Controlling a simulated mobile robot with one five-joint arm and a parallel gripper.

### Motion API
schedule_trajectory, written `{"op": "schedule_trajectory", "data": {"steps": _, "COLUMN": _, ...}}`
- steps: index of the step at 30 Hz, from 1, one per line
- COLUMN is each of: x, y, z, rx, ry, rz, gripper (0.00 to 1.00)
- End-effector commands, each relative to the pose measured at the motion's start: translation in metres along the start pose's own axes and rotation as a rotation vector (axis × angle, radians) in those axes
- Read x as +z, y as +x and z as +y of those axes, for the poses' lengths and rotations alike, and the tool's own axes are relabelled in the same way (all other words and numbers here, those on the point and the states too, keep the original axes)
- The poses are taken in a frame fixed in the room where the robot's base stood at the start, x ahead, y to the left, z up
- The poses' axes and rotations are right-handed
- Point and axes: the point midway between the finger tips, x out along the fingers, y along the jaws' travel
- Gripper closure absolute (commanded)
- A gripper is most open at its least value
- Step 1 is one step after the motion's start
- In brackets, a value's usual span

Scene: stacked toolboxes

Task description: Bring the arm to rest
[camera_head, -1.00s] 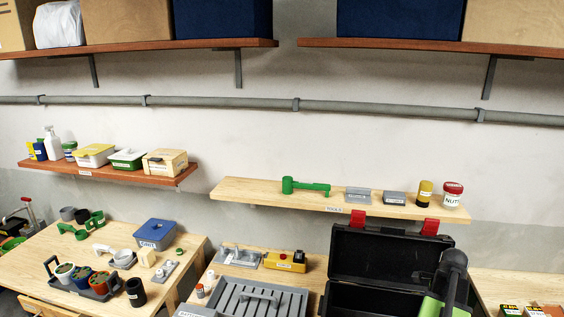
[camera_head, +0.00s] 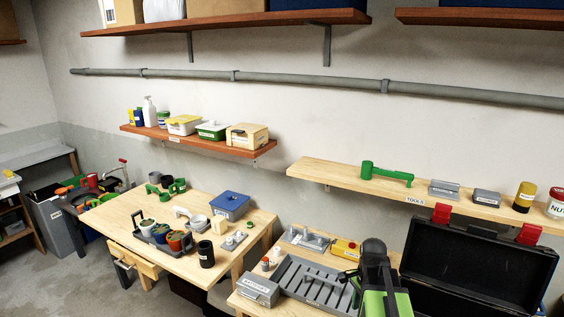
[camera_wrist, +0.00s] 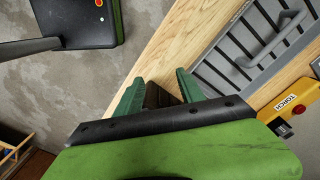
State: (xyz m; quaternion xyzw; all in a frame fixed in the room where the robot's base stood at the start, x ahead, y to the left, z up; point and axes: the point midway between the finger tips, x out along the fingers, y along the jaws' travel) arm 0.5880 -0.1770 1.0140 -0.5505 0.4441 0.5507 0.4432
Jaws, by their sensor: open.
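My arm, green and black, shows at the lower middle of the head view. In the wrist view my gripper (camera_wrist: 162,92) is open, its two green fingers apart with nothing seen between them. The fingers are over the pale wooden front edge of the workbench (camera_wrist: 150,70), with bare floor to the left. The grey slatted tray (camera_wrist: 262,45) with a handle lies on the bench to the right of the fingers. It also shows in the head view (camera_head: 295,280), left of my arm.
An open black toolbox (camera_head: 480,265) with red latches stands right of my arm. A grey labelled box (camera_head: 258,291) and a yellow torch (camera_head: 345,249) are on the bench. A second table (camera_head: 180,250) holds cups and a blue-lidded box (camera_head: 230,204). Open floor (camera_head: 65,280) lies left.

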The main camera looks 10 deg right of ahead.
Motion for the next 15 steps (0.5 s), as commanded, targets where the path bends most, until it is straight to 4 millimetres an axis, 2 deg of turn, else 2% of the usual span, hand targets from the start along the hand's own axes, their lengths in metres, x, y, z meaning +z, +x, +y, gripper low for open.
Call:
{"op": "schedule_trajectory", "data": {"steps": 1, "x": 0.036, "y": 0.013, "z": -0.012, "rx": 0.0, "ry": -0.116, "rz": 0.0, "gripper": 0.54}}
{"op": "schedule_trajectory", "data": {"steps": 3, "x": 0.076, "y": 0.02, "z": -0.024, "rx": 0.0, "ry": -0.276, "rz": 0.0, "gripper": 0.54}}
{"op": "schedule_trajectory", "data": {"steps": 6, "x": 0.128, "y": 0.029, "z": -0.034, "rx": 0.0, "ry": -0.51, "rz": 0.0, "gripper": 0.54}}
{"op": "schedule_trajectory", "data": {"steps": 9, "x": 0.173, "y": 0.036, "z": -0.034, "rx": 0.0, "ry": -0.784, "rz": 0.0, "gripper": 0.54}}
{"op": "schedule_trajectory", "data": {"steps": 11, "x": 0.182, "y": 0.035, "z": -0.031, "rx": 0.0, "ry": -0.921, "rz": 0.001, "gripper": 0.54}}
{"op": "schedule_trajectory", "data": {"steps": 15, "x": 0.18, "y": 0.033, "z": -0.025, "rx": 0.0, "ry": -1.16, "rz": 0.0, "gripper": 0.54}}
